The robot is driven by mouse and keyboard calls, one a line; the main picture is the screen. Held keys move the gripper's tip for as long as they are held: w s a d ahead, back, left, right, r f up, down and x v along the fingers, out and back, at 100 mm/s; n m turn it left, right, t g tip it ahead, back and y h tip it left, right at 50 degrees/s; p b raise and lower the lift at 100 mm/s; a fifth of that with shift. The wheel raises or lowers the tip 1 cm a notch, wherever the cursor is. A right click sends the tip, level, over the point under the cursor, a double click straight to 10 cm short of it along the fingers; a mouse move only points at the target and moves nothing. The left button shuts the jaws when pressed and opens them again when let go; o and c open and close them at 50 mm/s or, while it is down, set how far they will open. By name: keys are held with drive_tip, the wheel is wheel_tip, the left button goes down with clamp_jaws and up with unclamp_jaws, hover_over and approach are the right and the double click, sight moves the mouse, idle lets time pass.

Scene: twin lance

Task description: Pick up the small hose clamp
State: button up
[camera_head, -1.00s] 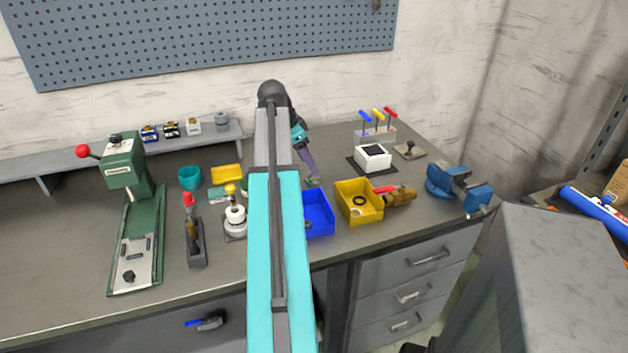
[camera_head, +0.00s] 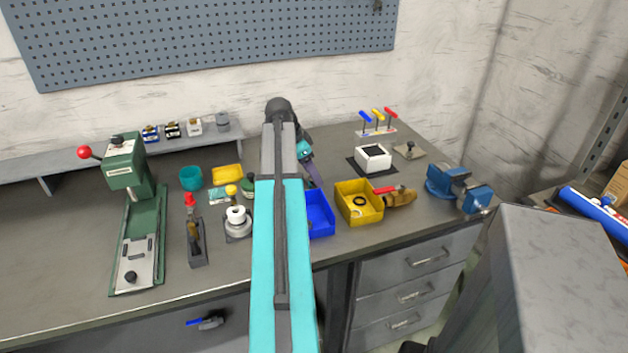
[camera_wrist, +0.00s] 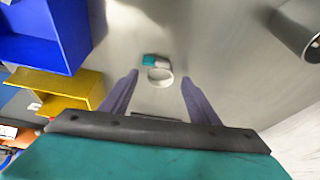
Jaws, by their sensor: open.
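The small hose clamp (camera_wrist: 159,76) lies on the grey bench top in the wrist view. It is a pale ring with a teal and white piece at its upper left side. My gripper (camera_wrist: 159,80) is open, with its two purple fingers apart and the clamp between and slightly beyond their tips. I cannot tell the height of the fingers above the bench. In the head view, my gripper (camera_head: 316,182) is behind the blue bin, and the clamp is not visible there.
The blue bin (camera_head: 322,226) and yellow bin (camera_head: 344,209) stand close to my gripper. A white block (camera_head: 373,161) is to its right. A dark cylinder (camera_wrist: 298,28) is at the upper right of the wrist view. Bare bench lies around the clamp.

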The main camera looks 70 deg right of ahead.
drive_tip(key=shift+s+f, duration=0.1)
drive_tip(key=shift+f, duration=0.25)
idle(0.3)
drive_tip(key=c, duration=1.1)
drive_tip(key=shift+d+r, duration=0.1)
drive_tip(key=shift+r+b, duration=0.45)
drive_tip(key=shift+r, duration=4.5)
